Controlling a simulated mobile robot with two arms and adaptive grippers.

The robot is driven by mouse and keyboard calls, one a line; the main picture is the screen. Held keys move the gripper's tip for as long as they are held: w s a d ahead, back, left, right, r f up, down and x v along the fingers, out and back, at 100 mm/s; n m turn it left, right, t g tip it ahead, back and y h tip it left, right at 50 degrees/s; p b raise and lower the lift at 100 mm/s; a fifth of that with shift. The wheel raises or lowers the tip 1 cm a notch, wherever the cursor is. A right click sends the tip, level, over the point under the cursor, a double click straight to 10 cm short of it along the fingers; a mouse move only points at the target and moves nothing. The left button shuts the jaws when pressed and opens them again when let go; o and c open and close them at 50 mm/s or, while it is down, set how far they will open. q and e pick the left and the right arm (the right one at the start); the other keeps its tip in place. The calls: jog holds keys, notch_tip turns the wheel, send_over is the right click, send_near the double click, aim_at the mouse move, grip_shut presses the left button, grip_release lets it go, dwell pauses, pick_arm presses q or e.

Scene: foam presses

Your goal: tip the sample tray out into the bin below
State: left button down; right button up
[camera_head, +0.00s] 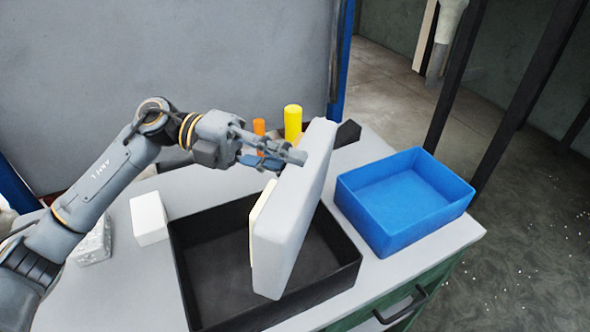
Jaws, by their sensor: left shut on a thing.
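The sample tray appears to be the light grey slab-like piece (297,205), tilted steeply onto its side. My left gripper (283,160) is shut on its upper left edge. A cream strip (262,222) shows along its left side; I cannot tell whether this is a rim or contents. The open black bin (205,265) lies below, and the tray's lower end overlaps it in the view. I cannot tell whether they touch. The visible bin floor looks empty; part is hidden behind the tray. My right gripper is out of view.
An open, empty blue bin (405,200) stands to the right on the bench. A white block (149,218) and a clear bag-like item (95,243) lie at the left. Yellow (293,124) and orange (259,127) cylinders and a dark block (347,134) stand behind the tray.

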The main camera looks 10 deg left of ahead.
pick_arm(q)
jog(key=w+a+f+h+b, duration=0.1)
jog(key=a+h+b, duration=0.3)
jog(key=a+b, duration=0.2)
jog(key=shift+g+b, duration=0.4)
jog(key=shift+b, duration=0.6)
jog(key=shift+f, duration=0.1)
jog(key=shift+w+a, duration=0.1)
